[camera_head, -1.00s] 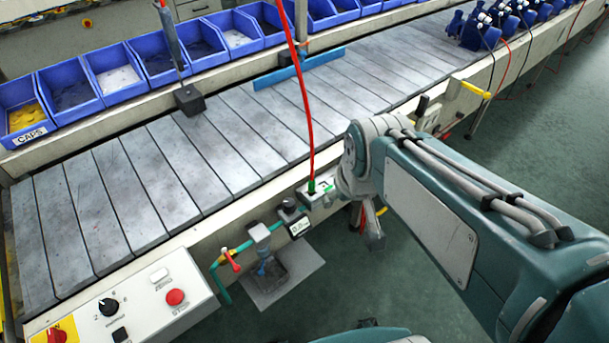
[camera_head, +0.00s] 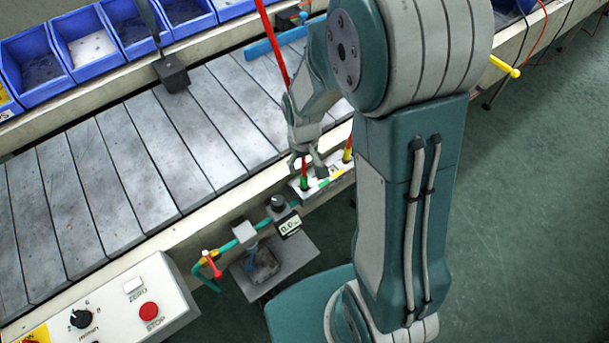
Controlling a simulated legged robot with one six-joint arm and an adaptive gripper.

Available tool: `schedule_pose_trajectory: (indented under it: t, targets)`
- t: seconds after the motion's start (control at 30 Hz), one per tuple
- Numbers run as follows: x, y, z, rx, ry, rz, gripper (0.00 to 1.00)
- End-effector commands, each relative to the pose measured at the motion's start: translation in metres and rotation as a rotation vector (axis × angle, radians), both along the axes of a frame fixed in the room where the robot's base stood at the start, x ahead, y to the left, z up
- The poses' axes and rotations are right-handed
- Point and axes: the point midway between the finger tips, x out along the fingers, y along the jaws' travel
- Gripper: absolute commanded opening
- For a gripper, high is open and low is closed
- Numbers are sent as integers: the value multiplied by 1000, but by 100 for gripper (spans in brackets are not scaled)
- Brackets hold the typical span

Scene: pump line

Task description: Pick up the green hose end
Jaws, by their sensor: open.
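The green hose end (camera_head: 304,184) stands upright in a white holder block (camera_head: 313,190) on the conveyor's front edge. A red hose (camera_head: 264,25) rises from it, passes by my gripper and runs up out of the picture. My gripper (camera_head: 306,166) is open and points down just above the green end. Its fingers appear on either side of the red hose, but I cannot tell whether they touch it. A yellow hose end (camera_head: 347,156) with a red hose stands in the same block to the right, partly behind my arm.
A control box (camera_head: 150,300) stands at lower left. Blue bins (camera_head: 82,45) line the far side.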

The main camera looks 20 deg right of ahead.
Motion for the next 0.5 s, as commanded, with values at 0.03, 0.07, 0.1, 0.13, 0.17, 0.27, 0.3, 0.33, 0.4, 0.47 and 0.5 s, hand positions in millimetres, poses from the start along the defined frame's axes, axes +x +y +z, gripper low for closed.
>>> schedule_pose_trajectory:
  t: [0.03,0.07,0.1,0.13,0.17,0.27,0.3,0.33,0.4,0.47,0.5]
  targets:
    - [-1,0,-10,0,6,1,73]
    - [-1,0,-15,0,6,1,73]
    - [-1,0,-21,0,5,1,73]
    - [-1,-1,-25,1,4,0,73]
    - [-1,-2,-28,2,4,0,73]
    - [0,-3,-35,4,2,-1,73]
    - [-1,-4,-38,4,2,-1,73]
    - [-1,-5,-40,5,3,-1,73]
    - [-1,-6,-48,5,4,-1,73]
    - [-2,-6,-57,5,6,-1,73]
    - [-2,-6,-64,4,6,-1,73]
